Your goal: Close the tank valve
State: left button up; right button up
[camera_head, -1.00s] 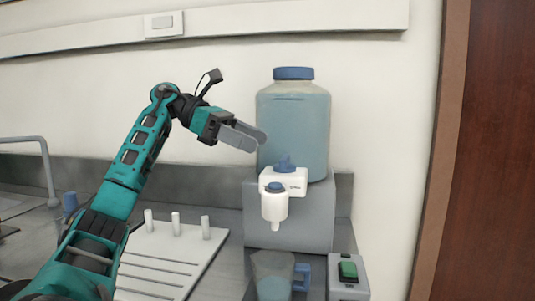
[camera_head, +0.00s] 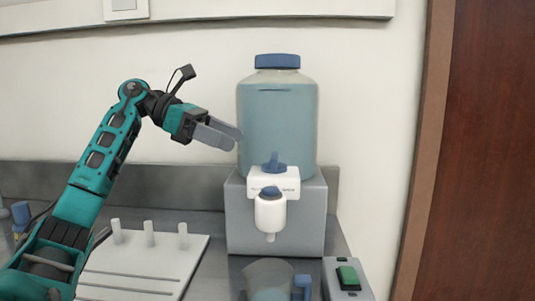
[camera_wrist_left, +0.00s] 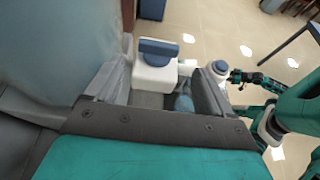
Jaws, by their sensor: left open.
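The tank (camera_head: 277,125) is a translucent bluish container with a blue lid, standing on a grey block. On its lower front is a white spigot (camera_head: 270,213) with a blue valve handle (camera_head: 274,164). In the left wrist view the valve handle (camera_wrist_left: 158,47) shows on its white body, beyond my fingers. My left gripper (camera_head: 228,138) is beside the tank's left front, above and left of the valve handle, and apart from the handle. In the wrist view my left gripper (camera_wrist_left: 162,90) is open with nothing held between its fingers.
A clear beaker (camera_head: 268,279) with a blue handle stands below the spigot. A grey switch box (camera_head: 346,279) with a green button is to its right. A white rack (camera_head: 137,266) with several pegs lies at left. A brown door frame (camera_head: 420,150) is on the right.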

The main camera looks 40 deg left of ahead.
aim_at(272, 155)
pick_arm(q)
jog(key=x, duration=0.9)
jog(key=shift+w+d+p, duration=0.15)
jog(key=shift+w+p, duration=0.05)
jog(key=shift+p, duration=0.1)
jog(key=shift+c, duration=0.3)
